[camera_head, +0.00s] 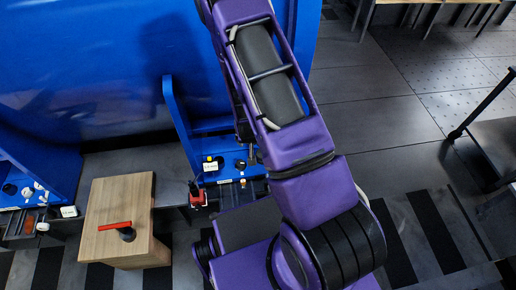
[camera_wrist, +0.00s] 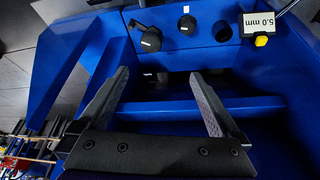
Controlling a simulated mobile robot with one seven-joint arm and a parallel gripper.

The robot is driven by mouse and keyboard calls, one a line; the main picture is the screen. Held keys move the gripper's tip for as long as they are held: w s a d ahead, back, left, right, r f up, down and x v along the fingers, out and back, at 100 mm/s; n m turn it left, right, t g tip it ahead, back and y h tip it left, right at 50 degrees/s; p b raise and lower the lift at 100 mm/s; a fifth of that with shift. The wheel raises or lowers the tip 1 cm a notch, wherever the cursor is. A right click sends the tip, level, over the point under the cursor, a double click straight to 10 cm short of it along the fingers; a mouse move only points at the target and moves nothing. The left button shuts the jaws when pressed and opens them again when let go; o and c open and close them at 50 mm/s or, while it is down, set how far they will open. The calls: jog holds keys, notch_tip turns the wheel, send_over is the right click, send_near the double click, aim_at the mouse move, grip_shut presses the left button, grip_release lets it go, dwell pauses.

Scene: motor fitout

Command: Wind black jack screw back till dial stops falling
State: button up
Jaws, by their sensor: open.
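In the wrist view my gripper (camera_wrist: 160,75) is open and empty, its two grey fingers wide apart over a blue motor foot (camera_wrist: 225,102). Neither is between the fingers; I cannot tell which is the jack screw. A white readout (camera_wrist: 262,24) says 5.0 mm, with a yellow-topped part (camera_wrist: 261,40) beside it.
A wooden block (camera_head: 118,210) with a red-handled tool (camera_head: 115,226) stands at the left. A red and black device (camera_head: 196,193) sits between it and my arm. Another blue foot (camera_head: 38,165) is at the far left. A dark cart (camera_head: 490,145) stands right; floor between is clear.

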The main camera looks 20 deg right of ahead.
jog(key=shift+m, duration=0.5)
jog(key=b+x, duration=0.1)
jog(key=x, duration=0.5)
jog(key=d+b+x, duration=0.1)
jog(key=x, duration=0.5)
jog(key=d+b+x, duration=0.1)
jog(key=x, duration=0.6)
jog(key=shift+s+d, duration=0.15)
jog(key=shift+s, duration=0.25)
jog(key=shift+r, duration=0.1)
jog(key=c, duration=1.4)
jog(key=shift+n, duration=0.3)
